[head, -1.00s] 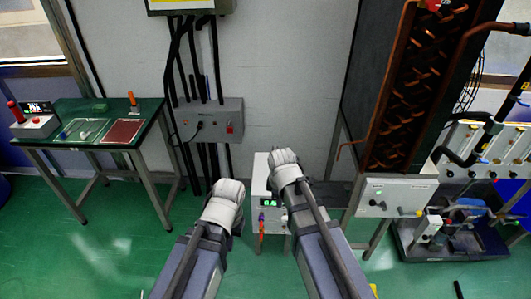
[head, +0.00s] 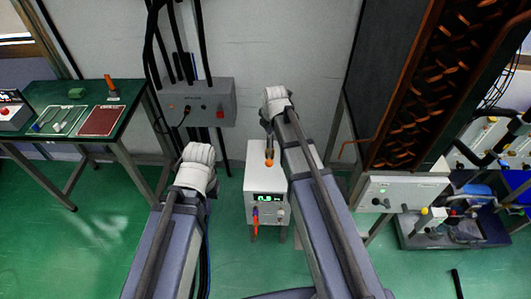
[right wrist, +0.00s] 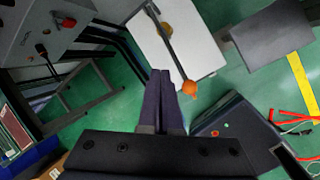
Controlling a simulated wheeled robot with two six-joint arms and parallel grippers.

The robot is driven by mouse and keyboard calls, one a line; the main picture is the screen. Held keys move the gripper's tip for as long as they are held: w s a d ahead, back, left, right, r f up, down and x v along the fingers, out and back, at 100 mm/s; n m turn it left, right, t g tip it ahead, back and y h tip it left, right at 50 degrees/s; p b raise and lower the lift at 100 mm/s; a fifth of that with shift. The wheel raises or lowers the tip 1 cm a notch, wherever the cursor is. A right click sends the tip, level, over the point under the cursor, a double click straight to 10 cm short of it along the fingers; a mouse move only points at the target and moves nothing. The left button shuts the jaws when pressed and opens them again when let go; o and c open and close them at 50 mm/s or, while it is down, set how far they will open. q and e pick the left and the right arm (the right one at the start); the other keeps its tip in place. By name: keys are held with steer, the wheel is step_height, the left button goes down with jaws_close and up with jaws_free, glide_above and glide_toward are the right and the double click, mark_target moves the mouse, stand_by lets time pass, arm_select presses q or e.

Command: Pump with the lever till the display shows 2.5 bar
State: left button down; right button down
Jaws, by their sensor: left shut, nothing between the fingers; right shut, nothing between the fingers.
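The white pump box (head: 262,182) stands on the floor in the middle of the head view. Its front display (head: 268,197) shows small green digits, perhaps 0.0, too blurred to be sure. The lever with an orange knob (head: 269,160) is above the box top; in the right wrist view the knob (right wrist: 189,88) hangs at the end of a dark rod. My right gripper (right wrist: 160,73) is shut and empty, its fingertips over the white top, left of the knob and apart from it. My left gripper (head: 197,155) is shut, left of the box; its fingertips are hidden.
A green table (head: 75,95) with trays stands at the left. A grey wall box (head: 205,102) with black cables hangs behind. A tall coil rack (head: 425,90) and a white control panel (head: 400,192) stand at the right. Green floor in front of the box is free.

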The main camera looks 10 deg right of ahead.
steer(key=shift+w, duration=0.1)
stand_by(0.4)
steer(key=s+f+b, duration=0.1)
steer(key=f+b, duration=0.1)
steer(key=s+f+b, duration=0.1)
steer(key=f+b, duration=0.2)
steer(key=s+a+f+b, duration=0.1)
steer(key=f+b, duration=0.2)
steer(key=shift+s, duration=0.25)
stand_by(1.9)
steer(key=shift+s+f+b, duration=0.15)
steer(key=shift+f+b, duration=0.2)
steer(key=shift+b, duration=0.1)
